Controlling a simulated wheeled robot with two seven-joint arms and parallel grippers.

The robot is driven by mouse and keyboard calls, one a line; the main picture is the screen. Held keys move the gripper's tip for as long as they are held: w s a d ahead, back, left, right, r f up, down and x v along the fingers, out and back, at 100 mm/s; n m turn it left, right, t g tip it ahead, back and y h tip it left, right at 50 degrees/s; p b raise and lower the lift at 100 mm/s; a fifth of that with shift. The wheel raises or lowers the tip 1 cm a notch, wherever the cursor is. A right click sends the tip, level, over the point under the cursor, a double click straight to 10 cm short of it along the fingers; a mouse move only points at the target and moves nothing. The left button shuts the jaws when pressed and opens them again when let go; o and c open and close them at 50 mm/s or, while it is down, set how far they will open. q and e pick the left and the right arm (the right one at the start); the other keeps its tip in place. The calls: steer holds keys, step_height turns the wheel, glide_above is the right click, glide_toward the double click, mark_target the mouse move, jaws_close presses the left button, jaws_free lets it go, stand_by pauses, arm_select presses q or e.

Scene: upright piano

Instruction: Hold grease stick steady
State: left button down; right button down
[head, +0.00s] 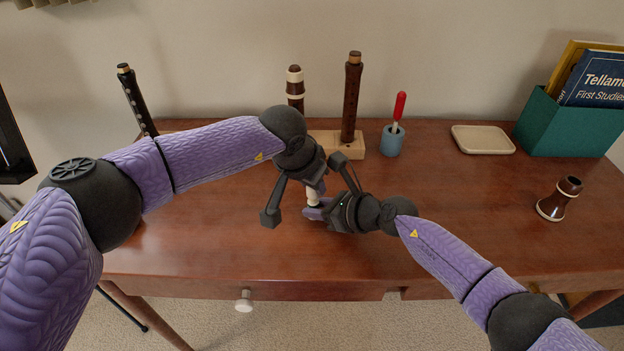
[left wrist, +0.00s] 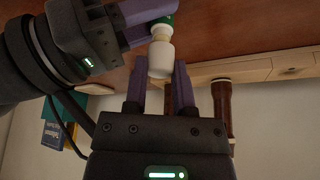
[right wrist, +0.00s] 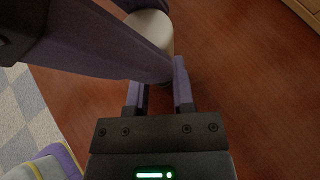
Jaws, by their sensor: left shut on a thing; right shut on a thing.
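The grease stick (left wrist: 165,20) is a small tube with a green part, a narrower cream part and a wider white cap (left wrist: 160,60), in line with each other in the left wrist view. My right gripper (head: 318,210) is shut on the green part, its purple fingers covering much of it. My left gripper (head: 314,188) comes from above and is shut on the white cap. Both hold the stick above the desk. In the right wrist view a white rounded part (right wrist: 151,29) shows behind a large purple finger; the rest is hidden.
The desk (head: 440,250) bears a wooden stand (head: 357,146) with dark instrument joints (head: 353,95), a blue cup (head: 391,142) with a red-handled tool (head: 399,106), a beige tray (head: 482,139), a teal book box (head: 565,125) and a brown bell piece (head: 560,198). The right front is clear.

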arm_select(q)
steer(key=shift+f, duration=0.9)
stand_by(0.4)
steer(key=shift+c, duration=1.8)
jaws_free()
